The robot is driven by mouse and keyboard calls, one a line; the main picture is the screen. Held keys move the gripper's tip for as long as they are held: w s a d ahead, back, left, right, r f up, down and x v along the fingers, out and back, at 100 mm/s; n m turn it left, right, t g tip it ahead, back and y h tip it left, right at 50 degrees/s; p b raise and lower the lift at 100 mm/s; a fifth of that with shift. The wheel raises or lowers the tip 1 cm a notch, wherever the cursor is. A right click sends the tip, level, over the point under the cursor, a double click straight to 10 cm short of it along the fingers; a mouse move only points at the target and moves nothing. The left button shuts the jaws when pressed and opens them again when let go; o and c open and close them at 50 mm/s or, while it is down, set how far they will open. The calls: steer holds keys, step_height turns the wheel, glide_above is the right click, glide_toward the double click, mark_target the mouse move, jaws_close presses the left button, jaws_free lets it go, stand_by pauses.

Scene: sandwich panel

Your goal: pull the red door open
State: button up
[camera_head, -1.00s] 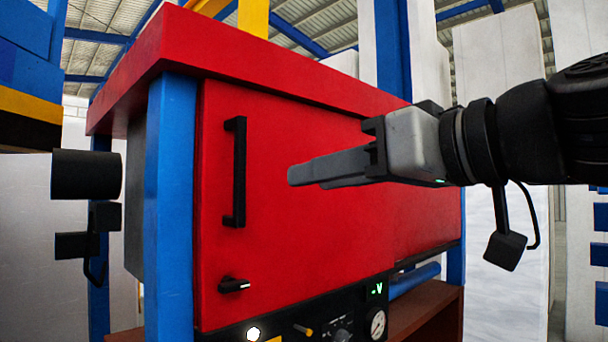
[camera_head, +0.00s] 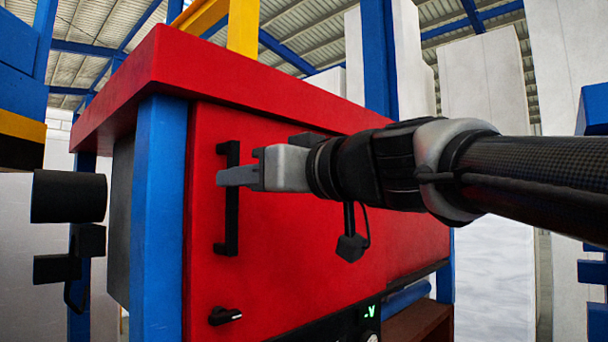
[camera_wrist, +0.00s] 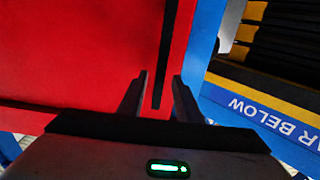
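The red door (camera_head: 285,240) fills the front of the red-topped cabinet and looks closed. Its black vertical bar handle (camera_head: 232,225) is near the door's left edge. My gripper (camera_head: 222,178) is at the handle, its fingers overlapping the upper half of the bar in the head view. In the wrist view my gripper (camera_wrist: 162,92) is open, with one finger on each side of the handle (camera_wrist: 166,50). The lower end of the bar lies between the fingers in that picture. I cannot tell whether either finger touches it.
A small black knob (camera_head: 224,316) is low on the door. A blue post (camera_head: 158,220) stands left of the door. A black cylinder (camera_head: 68,196) is further left. A panel with a green display (camera_head: 369,311) is below the door. A yellow-striped part (camera_wrist: 268,95) is right in the wrist view.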

steer(key=shift+p+x, duration=0.3)
steer(key=shift+x, duration=1.6)
jaws_close()
